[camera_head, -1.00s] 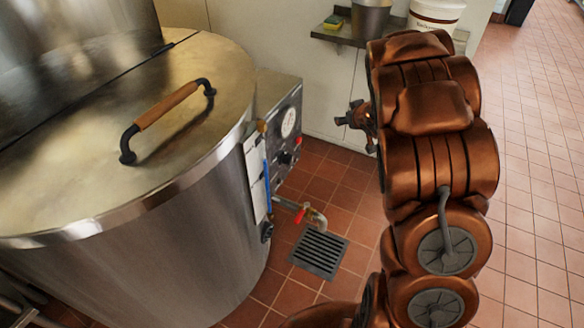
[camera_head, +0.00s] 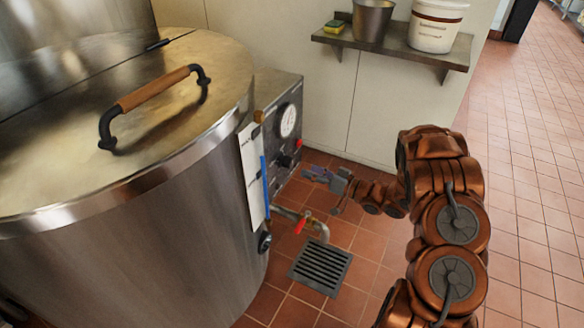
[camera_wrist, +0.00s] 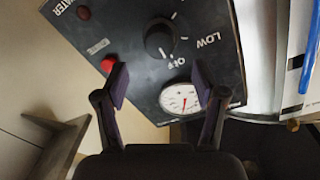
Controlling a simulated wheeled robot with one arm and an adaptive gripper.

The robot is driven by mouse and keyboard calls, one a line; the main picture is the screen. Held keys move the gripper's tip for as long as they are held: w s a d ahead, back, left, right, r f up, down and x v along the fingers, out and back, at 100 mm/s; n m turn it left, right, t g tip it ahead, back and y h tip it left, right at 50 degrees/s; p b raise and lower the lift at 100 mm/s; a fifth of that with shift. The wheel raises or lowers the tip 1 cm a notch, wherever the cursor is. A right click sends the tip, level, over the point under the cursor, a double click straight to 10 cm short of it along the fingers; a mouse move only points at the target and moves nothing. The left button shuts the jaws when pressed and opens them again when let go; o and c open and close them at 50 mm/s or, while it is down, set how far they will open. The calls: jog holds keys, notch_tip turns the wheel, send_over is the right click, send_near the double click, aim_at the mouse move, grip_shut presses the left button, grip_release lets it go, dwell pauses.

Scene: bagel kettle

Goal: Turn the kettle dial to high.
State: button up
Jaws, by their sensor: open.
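The kettle (camera_head: 130,250) is a large steel drum with a control panel (camera_head: 262,100) on its right side. The black dial (camera_head: 284,161) sits low on that panel. In the wrist view the dial (camera_wrist: 158,40) is ahead of my gripper, with LOW and OFF printed beside it. I cannot tell its exact setting; no HIGH label is readable. My gripper (camera_head: 316,175) is open and empty, to the right of the panel and apart from the dial. In the wrist view my gripper (camera_wrist: 161,83) has its two fingers spread below the dial.
A red button (camera_wrist: 109,64) and a round gauge (camera_wrist: 180,98) are near the dial. A drain pipe with a red valve handle (camera_head: 300,224) juts out below, above a floor grate (camera_head: 320,266). A wall shelf (camera_head: 390,50) holds a pot and a white bucket. The tiled floor at right is clear.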

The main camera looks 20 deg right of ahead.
aim_at(292, 164)
jog(key=shift+x, duration=3.9)
jog(key=c, duration=1.2)
jog(key=shift+o, duration=0.2)
jog(key=shift+b, duration=0.3)
